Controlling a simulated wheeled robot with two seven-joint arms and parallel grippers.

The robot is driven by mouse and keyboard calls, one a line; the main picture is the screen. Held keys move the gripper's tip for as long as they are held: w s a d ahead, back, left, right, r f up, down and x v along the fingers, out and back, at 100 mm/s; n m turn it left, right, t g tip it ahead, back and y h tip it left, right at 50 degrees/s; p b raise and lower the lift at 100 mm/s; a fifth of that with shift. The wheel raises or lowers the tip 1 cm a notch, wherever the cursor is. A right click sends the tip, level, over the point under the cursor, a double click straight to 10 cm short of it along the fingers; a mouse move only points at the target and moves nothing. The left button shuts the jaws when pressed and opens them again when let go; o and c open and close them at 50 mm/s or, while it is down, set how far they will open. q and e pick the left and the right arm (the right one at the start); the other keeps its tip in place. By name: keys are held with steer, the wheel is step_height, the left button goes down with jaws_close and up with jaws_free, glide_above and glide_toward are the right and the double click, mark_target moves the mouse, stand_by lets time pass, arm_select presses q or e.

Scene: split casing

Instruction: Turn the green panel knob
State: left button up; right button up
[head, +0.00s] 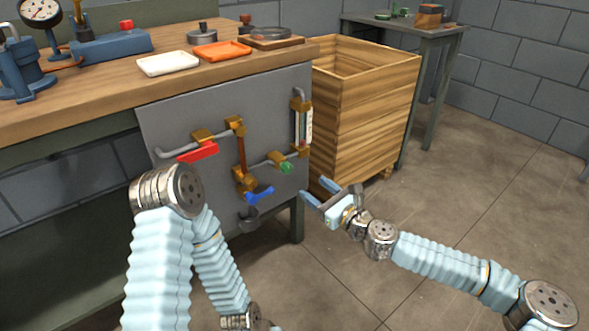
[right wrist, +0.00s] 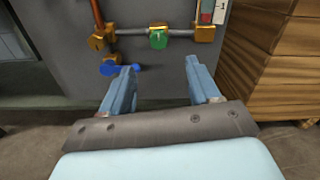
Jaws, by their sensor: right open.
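The green knob (head: 286,168) sits on a horizontal pipe at the lower right of the grey panel (head: 190,118). In the right wrist view the green knob (right wrist: 158,39) is at the top, ahead of and between my fingers. My right gripper (head: 313,193) is open and empty, in front of the panel and apart from the knob; its two fingers also show in the right wrist view (right wrist: 160,78). My left arm reaches in at the lower left, and its gripper does not show.
A red handle (head: 198,152) and a blue handle (head: 260,194) are on the same panel, the blue one left of the green knob. A gauge tube (head: 303,122) is above right. A wooden crate (head: 358,120) stands right of the panel. The floor (head: 470,190) at right is clear.

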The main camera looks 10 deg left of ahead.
mark_target(289, 170)
steer(key=x, duration=1.1)
steer(key=shift+a, duration=0.15)
